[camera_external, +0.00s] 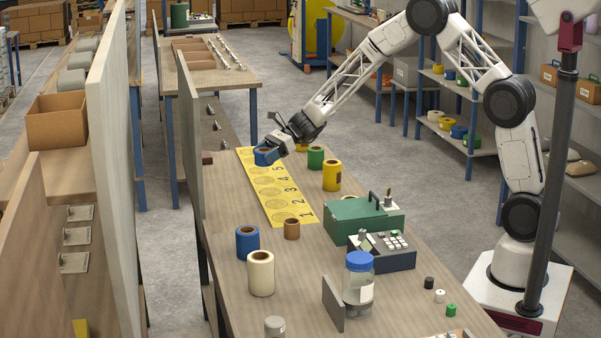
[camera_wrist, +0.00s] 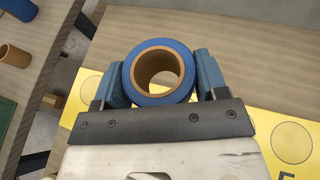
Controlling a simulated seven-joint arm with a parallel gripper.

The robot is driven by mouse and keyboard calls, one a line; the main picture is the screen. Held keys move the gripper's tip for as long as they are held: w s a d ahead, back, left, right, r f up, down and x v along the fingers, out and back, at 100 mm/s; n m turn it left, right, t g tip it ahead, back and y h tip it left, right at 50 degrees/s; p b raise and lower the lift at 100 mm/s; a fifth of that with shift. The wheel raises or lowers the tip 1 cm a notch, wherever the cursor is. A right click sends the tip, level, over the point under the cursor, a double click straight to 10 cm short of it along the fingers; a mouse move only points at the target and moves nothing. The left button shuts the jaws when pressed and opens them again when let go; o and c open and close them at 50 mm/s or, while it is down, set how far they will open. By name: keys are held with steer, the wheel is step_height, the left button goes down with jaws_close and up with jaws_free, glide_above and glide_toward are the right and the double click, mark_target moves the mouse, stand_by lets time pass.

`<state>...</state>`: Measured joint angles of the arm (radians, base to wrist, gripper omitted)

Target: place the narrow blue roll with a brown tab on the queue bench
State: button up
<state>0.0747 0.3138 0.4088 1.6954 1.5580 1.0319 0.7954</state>
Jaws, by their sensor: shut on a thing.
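My gripper (camera_wrist: 160,82) is shut on a blue roll (camera_wrist: 160,52) with a brown core, one jaw on each side of it. I cannot make out a brown tab on it. In the external view the blue roll (camera_external: 264,157) and my gripper (camera_external: 271,152) are over the far end of the yellow numbered strip (camera_external: 262,180), near the 5. I cannot tell whether the roll touches the surface. The strip lies on the wooden bench (camera_external: 228,172), and its circles show no rolls standing on them. Another blue roll (camera_external: 247,243) stands near the strip's near end.
A green roll (camera_external: 316,158) and a yellow roll (camera_external: 332,175) stand right of the strip. A small brown roll (camera_external: 292,229) and a cream roll (camera_external: 260,273) stand at its near end. A green box (camera_external: 350,219), a keypad device (camera_external: 388,250) and a blue-lidded jar (camera_external: 358,285) stand nearer.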

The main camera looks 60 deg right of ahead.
steer(key=w+d+f+m+t+h, duration=0.1)
steer(key=w+d+m+t+h, duration=0.1)
steer(key=d, duration=1.8)
steer(key=w+d+f+m+t+h, duration=0.1)
steer(key=w+d+m+t+h, duration=0.1)
steer(key=d, duration=1.8)
steer(key=shift+w+d+f+m+t+h, duration=0.15)
steer(key=shift+w+m+t+h, duration=0.25)
steer(key=shift+w+m+t, duration=0.55)
steer(key=shift+f, duration=3.1)
steer(key=shift+f, duration=0.15)
steer(key=shift+f, duration=1.75)
steer(key=shift+f, duration=0.1)
steer(key=o, duration=0.9)
